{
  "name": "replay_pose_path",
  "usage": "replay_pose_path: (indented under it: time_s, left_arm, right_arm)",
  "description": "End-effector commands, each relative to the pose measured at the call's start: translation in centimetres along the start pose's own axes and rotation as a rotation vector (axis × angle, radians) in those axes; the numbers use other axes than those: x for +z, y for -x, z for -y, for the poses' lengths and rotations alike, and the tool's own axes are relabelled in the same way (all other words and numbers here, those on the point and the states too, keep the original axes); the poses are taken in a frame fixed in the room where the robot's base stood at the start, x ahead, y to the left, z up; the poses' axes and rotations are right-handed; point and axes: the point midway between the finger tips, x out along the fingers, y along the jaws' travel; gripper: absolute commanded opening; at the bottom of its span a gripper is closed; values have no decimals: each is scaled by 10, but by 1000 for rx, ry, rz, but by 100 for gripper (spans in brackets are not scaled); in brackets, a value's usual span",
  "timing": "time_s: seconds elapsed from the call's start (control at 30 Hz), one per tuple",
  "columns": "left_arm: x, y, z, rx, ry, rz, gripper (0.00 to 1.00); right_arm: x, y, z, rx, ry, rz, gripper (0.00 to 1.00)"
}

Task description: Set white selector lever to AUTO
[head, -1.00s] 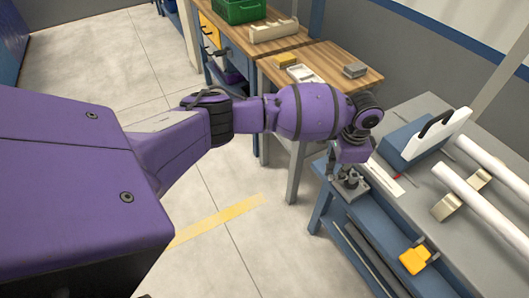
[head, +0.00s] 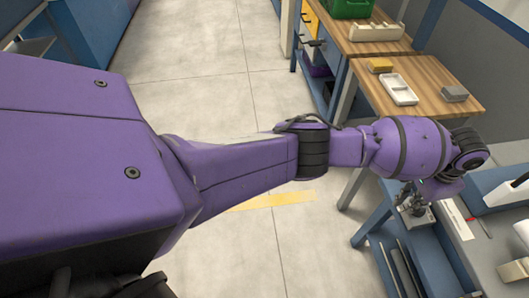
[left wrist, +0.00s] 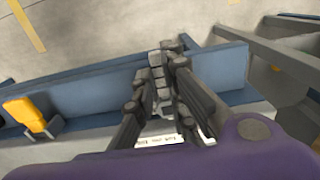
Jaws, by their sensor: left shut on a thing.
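My left gripper (head: 415,210) is at the near edge of the grey-topped bench, at the right of the head view, over a small grey metal fitting. In the left wrist view its dark fingers (left wrist: 163,62) are closed together. The fingers hide most of what they hold; it is at the place of the selector lever, whose white colour I cannot make out. A white label strip (left wrist: 160,140) with dark marks lies by the fingers; its lettering is too small to read. It also shows in the head view (head: 456,220). My right gripper is not in view.
The blue bench front (left wrist: 90,95) has an orange handle (left wrist: 27,114). A red-tipped thin item (head: 480,224) lies by the label strip. A wooden table behind holds a white tray (head: 398,89), yellow block (head: 379,65) and grey block (head: 454,93). Open floor lies left.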

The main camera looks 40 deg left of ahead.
Motion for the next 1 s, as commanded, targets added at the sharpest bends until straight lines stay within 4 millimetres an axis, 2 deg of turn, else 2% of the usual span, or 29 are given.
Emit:
replay_pose_path:
  time_s: [0.03,0.33,0.37,0.5,0.83,1.0]
  left_arm:
    - [-5,5,-1,-1,-3,-13,0]
    - [-6,6,-1,-2,-2,-15,0]
    - [-6,6,-1,-2,-2,-15,14]
    - [-6,6,-1,-2,-2,-15,30]
    - [-3,5,0,-2,-1,-7,30]
    - [-4,24,0,-2,-1,-10,30]
  right_arm:
    - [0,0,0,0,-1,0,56]
    - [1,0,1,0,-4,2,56]
    - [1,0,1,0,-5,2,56]
    - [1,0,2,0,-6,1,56]
    - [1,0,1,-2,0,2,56]
    - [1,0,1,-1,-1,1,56]
